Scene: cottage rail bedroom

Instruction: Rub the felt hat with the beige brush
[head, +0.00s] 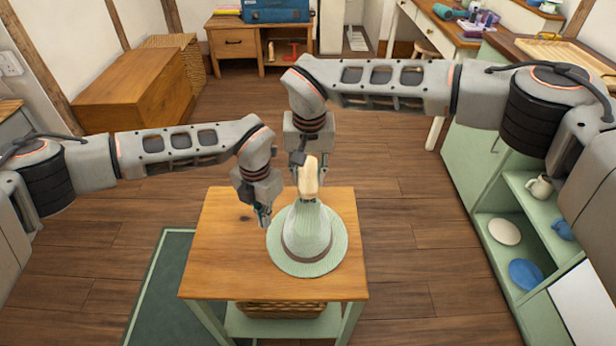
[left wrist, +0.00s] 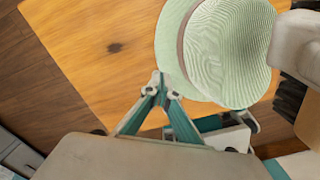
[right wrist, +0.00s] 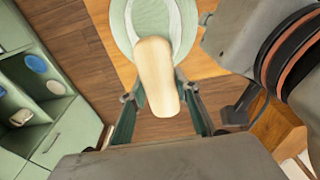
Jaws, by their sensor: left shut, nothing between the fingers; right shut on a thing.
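The felt hat (head: 318,257), pale green with a brownish band, sits on the small wooden table (head: 225,262), crown up. It also shows in the left wrist view (left wrist: 215,50) and, partly hidden, in the right wrist view (right wrist: 119,22). The beige brush (head: 308,178) is in my right gripper (head: 309,168), above the back of the hat; in the right wrist view the brush (right wrist: 157,78) lies between the fingers and overlaps the hat. I cannot tell whether brush and hat touch. My left gripper (head: 264,220) is shut and empty, beside the hat's left brim; its fingertips (left wrist: 160,80) meet in the left wrist view.
A wicker basket (head: 280,309) is on the table's lower shelf. A green shelf unit (head: 490,190) with dishes stands at right. A wooden chest (head: 135,88) and a desk (head: 235,42) are at the back. The tabletop left of the hat is clear.

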